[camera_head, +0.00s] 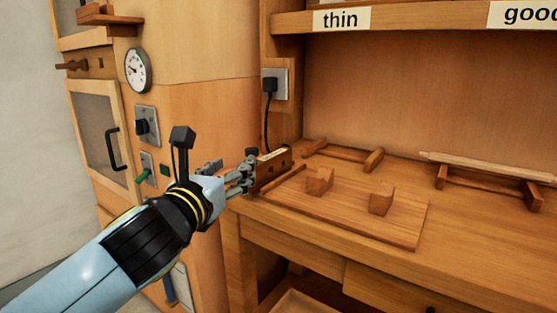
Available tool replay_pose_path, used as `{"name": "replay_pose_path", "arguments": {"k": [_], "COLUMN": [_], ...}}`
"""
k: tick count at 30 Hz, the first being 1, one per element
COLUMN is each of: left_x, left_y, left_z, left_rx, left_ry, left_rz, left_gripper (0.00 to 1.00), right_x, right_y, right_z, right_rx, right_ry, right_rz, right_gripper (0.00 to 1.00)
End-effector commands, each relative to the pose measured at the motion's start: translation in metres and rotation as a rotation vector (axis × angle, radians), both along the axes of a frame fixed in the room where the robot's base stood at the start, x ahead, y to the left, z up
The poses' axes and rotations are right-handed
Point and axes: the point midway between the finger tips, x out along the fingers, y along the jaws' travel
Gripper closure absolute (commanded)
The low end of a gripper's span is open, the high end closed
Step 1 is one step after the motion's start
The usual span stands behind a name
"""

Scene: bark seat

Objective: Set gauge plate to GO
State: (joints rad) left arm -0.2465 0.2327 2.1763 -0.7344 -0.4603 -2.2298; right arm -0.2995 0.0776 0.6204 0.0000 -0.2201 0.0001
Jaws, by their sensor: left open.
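My left gripper (243,178) reaches in from the left to the near left corner of the wooden bench. Its fingers are open beside a small upright wooden plate (273,170) with a pale strip along its top and dark spots on its face. This may be the gauge plate; I cannot read any GO mark on it. The fingertips overlap the plate's left end in the picture, and I cannot tell whether they touch it. The lower left part of the plate is hidden by the gripper. My right gripper is out of view.
A wooden board (345,215) with two upright blocks (319,181) lies on the bench. Behind it stand low wooden rests, one holding a long pale stick (490,169). Shelf labels read "thin" (341,19) and "good". A cabinet with a dial (138,70) and switches stands left.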

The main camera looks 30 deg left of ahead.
Motion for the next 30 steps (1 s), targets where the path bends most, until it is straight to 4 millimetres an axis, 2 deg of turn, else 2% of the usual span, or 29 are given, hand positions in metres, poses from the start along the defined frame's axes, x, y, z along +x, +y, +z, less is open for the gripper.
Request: {"name": "replay_pose_path", "arguments": {"k": [5,12,18,22,30], "left_x": [0.024,0.071,0.097,0.104,0.105], "left_y": [0.006,0.018,0.024,0.025,0.025], "left_z": [-0.001,-0.002,-0.003,-0.002,-0.002], "left_rx": [0.003,0.002,0.001,0.001,0.001], "left_ry": [-0.003,-0.001,0.000,0.000,0.001], "left_rz": [-0.001,-0.001,-0.002,-0.003,-0.003], "left_gripper": [0.49,0.49,0.49,0.49,0.51], "right_x": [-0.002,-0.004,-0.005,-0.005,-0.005], "right_y": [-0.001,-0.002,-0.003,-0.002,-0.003], "right_z": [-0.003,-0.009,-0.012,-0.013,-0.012], "right_rx": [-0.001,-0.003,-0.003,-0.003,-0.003], "right_ry": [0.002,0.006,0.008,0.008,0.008], "right_rz": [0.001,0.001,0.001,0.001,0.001], "right_gripper": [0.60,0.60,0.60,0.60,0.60]}}
